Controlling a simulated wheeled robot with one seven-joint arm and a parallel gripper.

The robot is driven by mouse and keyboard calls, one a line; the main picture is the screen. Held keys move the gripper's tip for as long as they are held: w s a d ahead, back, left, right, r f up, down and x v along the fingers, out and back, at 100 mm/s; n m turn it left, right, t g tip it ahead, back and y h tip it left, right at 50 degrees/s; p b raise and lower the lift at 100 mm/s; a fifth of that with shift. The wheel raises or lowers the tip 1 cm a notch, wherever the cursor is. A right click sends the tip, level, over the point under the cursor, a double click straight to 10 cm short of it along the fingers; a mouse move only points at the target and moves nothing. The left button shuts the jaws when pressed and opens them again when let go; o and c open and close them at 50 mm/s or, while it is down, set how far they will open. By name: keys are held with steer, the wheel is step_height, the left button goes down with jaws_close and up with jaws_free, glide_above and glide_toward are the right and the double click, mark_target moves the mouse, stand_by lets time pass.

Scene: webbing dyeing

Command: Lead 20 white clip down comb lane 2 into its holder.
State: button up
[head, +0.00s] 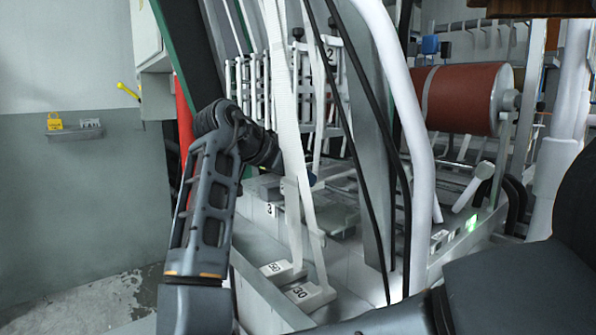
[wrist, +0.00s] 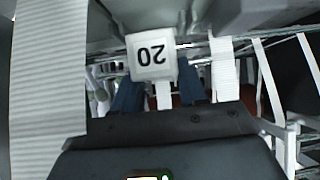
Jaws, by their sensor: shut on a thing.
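The white clip marked 20 (wrist: 152,55) shows in the wrist view, its number upside down. My gripper (wrist: 160,92) is shut on it, with a dark blue finger on each side of its narrow white stem. In the head view my arm reaches in from the left, and my gripper (head: 311,179) is mostly hidden behind hanging white webbing. I cannot make out clip 20 there. The comb (head: 300,90) stands upright behind the webbing, with a label 2 (head: 331,56) at its top. I cannot tell which holder belongs to clip 20.
White clips marked 50 (head: 277,269) and 30 (head: 306,293) sit low at the machine's front, on webbing strips (head: 292,150). A label 3 (head: 269,210) is on the ledge. Black cables and a thick white pipe (head: 408,110) stand right of my gripper. Webbing (wrist: 48,70) hangs close at left in the wrist view.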

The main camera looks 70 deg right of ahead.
mark_target(298, 190)
steer(key=shift+f+b, duration=0.8)
steer(key=shift+f, duration=0.95)
steer(key=o, duration=1.2)
steer(key=shift+c, duration=0.2)
steer(key=shift+v, duration=3.9)
